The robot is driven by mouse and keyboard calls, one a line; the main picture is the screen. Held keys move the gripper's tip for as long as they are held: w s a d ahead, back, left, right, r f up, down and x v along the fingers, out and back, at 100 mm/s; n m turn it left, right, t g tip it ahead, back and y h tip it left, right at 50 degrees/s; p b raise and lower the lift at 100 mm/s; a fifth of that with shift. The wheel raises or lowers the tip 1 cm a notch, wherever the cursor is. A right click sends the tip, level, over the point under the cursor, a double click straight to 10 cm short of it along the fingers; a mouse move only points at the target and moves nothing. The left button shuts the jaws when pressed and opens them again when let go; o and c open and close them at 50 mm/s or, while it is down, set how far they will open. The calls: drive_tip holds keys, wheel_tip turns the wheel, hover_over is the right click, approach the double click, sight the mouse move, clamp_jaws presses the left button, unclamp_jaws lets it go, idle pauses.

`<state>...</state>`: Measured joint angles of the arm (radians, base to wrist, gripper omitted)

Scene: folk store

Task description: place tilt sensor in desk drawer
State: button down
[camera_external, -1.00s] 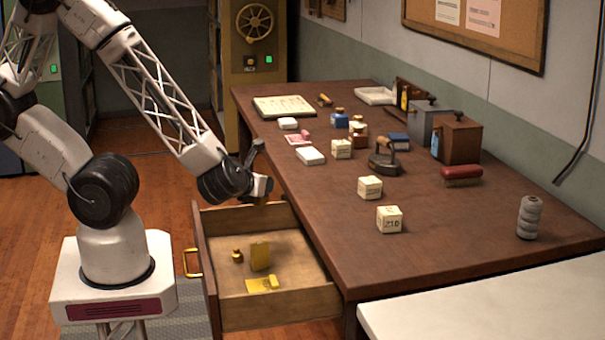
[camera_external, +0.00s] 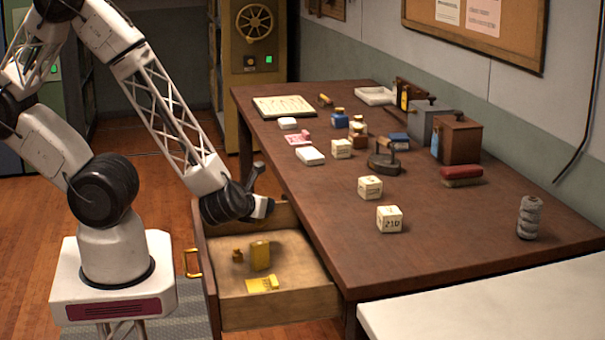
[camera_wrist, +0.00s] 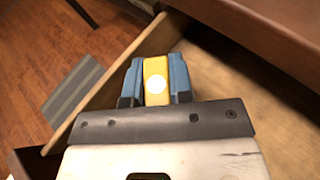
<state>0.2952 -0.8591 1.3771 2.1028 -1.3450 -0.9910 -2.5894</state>
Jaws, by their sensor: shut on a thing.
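My gripper (camera_wrist: 156,78) is shut on a small yellow piece with a white round face, which I take as the tilt sensor (camera_wrist: 156,66); it sits between the two blue fingers in the wrist view. In the external view my gripper (camera_external: 259,208) is over the back part of the open desk drawer (camera_external: 285,311), near the desk edge. The held piece cannot be made out there. The drawer is pulled out, with its wooden floor mostly bare.
Inside the drawer are a small brass item (camera_external: 238,256), an upright yellow box (camera_external: 260,254) and a flat yellow item (camera_external: 262,284). The desk top (camera_external: 310,215) overhangs on the right, with white blocks, bottles and a dark iron (camera_external: 384,162) on it.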

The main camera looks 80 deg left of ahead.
sight(264, 222)
drive_tip(key=shift+f, duration=2.05)
drive_tip(key=shift+f, duration=0.6)
drive_tip(key=c, duration=1)
unclamp_jaws()
drive_tip(key=shift+r, duration=0.15)
drive_tip(key=shift+r, duration=0.45)
drive_tip(key=shift+v, duration=5.9)
